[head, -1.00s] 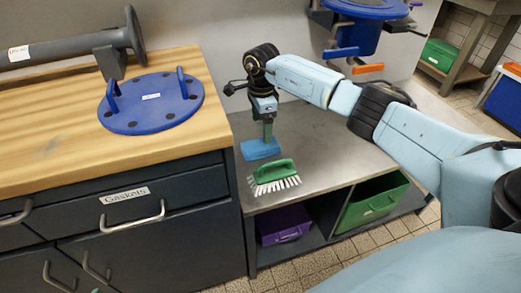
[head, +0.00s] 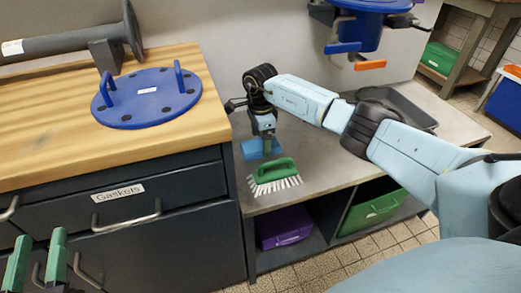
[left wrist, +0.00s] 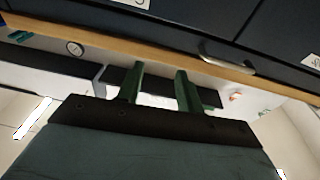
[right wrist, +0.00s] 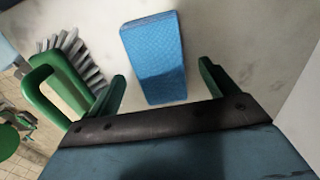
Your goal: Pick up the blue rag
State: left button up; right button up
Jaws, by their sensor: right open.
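The blue rag (head: 249,151) lies folded as a small block on the metal bench, behind the green brush. In the right wrist view the rag (right wrist: 155,58) is ahead of the fingertips, in the gap between the two fingers. My right gripper (head: 267,147) is open and points down over the rag, its fingers covering part of it in the head view. I cannot tell whether it touches the rag. My left gripper (head: 38,250) is open and empty in front of the drawers at the lower left.
The green brush (head: 280,175) lies close in front of the rag. A grey tray (head: 405,105) sits behind my right arm. A blue flange cover (head: 150,98) is on the wooden worktop at left. Purple (head: 285,228) and green (head: 372,208) bins stand below the bench.

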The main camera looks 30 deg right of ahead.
aim_at(261, 143)
jog(key=shift+f, duration=0.55)
jog(key=c, duration=1.1)
pick_arm(q)
jog(key=shift+s+d+r+t, duration=0.1)
jog(key=shift+s+r+t, duration=0.1)
jog(key=shift+r+t, duration=0.65)
pick_arm(e)
jog(key=shift+o, duration=0.2)
pick_arm(q)
jog(key=shift+r, duration=0.1)
pick_arm(e)
jog(key=shift+r, duration=0.1)
